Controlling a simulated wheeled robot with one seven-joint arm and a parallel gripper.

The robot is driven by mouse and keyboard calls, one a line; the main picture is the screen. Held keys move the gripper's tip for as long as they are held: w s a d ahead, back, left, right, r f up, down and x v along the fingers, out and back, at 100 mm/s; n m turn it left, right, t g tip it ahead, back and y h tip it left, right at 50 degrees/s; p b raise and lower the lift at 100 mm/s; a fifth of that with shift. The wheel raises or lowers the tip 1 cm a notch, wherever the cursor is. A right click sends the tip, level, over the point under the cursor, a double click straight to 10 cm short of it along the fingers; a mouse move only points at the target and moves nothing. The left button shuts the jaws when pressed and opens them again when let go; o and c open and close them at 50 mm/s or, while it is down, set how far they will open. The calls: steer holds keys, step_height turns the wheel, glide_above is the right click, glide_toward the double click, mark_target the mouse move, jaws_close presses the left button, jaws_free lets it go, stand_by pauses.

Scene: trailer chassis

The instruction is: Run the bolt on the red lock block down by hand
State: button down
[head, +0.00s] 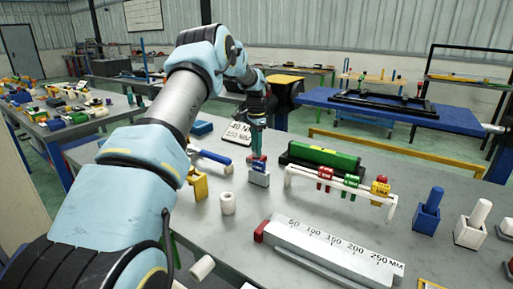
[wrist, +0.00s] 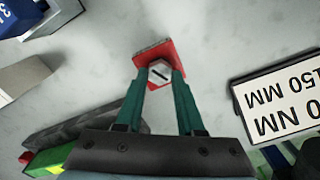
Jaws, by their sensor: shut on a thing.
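The red lock block (wrist: 147,48) lies under my gripper in the wrist view, with a grey hex bolt head (wrist: 160,72) on it. My gripper (wrist: 162,72) has its two teal fingers closed on the sides of the bolt head, pointing down at it. In the head view my gripper (head: 257,145) reaches down over the table, and a little of the red lock block (head: 258,158) shows below the fingertips. The bolt's shank is hidden, so I cannot tell how far it is threaded in.
A sign plate (wrist: 282,105) stands close by. A white rack (head: 340,187) with coloured pieces, a green-topped bar (head: 322,156) and a long metal gauge (head: 325,250) lie nearby. Bare tabletop lies between them.

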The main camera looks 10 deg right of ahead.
steer(key=shift+w+r, duration=0.15)
steer(key=shift+r, duration=0.15)
steer(key=c, duration=0.9)
jaws_free()
steer(key=o, duration=0.4)
steer(key=shift+f, duration=0.2)
step_height(320, 180, up, 11)
steer(key=b, duration=0.2)
steer(key=shift+b, duration=0.35)
steer(key=shift+f, duration=0.1)
